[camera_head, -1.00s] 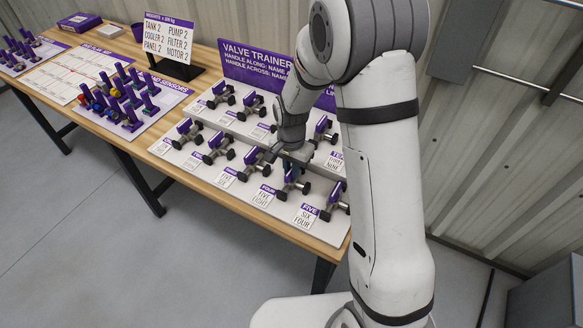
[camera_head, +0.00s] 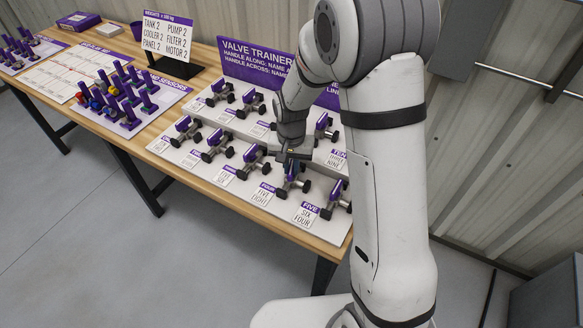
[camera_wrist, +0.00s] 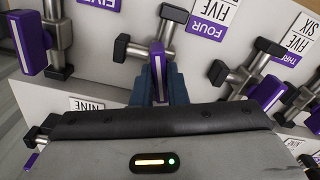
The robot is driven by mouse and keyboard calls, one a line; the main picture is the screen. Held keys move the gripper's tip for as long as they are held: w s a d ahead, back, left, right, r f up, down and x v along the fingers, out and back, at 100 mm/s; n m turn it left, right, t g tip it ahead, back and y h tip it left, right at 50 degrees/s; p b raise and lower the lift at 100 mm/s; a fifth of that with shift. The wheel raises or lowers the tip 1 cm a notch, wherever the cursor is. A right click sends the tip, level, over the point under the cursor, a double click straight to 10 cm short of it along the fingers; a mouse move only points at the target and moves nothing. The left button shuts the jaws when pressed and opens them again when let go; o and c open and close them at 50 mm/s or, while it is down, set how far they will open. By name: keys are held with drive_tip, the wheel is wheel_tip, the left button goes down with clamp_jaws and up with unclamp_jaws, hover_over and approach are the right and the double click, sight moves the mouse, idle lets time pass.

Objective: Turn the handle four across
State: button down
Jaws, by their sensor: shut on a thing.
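Valve four's purple handle (camera_wrist: 158,72) stands between the blue fingers of my gripper (camera_wrist: 157,88) in the wrist view, and the fingers are shut on it. Its grey pipe with black ends (camera_wrist: 142,48) shows just beyond the handle. The FOUR label (camera_wrist: 208,32) lies to its right in that view. In the head view my gripper (camera_head: 289,177) is down at the valve in the front row, beside the FOUR card (camera_head: 264,194). The fingers hide much of the handle, so its exact angle to the pipe cannot be told.
Valve five (camera_head: 335,200) stands close on the right in the head view, and valve three (camera_head: 252,162) on the left. A back row of valves rises behind on the white board. The purple VALVE TRAINER sign (camera_head: 255,70) stands behind them. The floor in front is clear.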

sight(291, 167)
drive_tip(key=n+b, duration=0.2)
drive_tip(key=n, duration=0.5)
drive_tip(key=n+b, duration=0.1)
drive_tip(key=n, duration=0.5)
drive_tip(key=shift+n, duration=0.4)
idle(0.3)
drive_tip(key=c, duration=1.4)
unclamp_jaws()
drive_tip(key=shift+c, duration=0.2)
wheel_tip(291, 167, up, 8)
drive_tip(key=shift+f, duration=0.1)
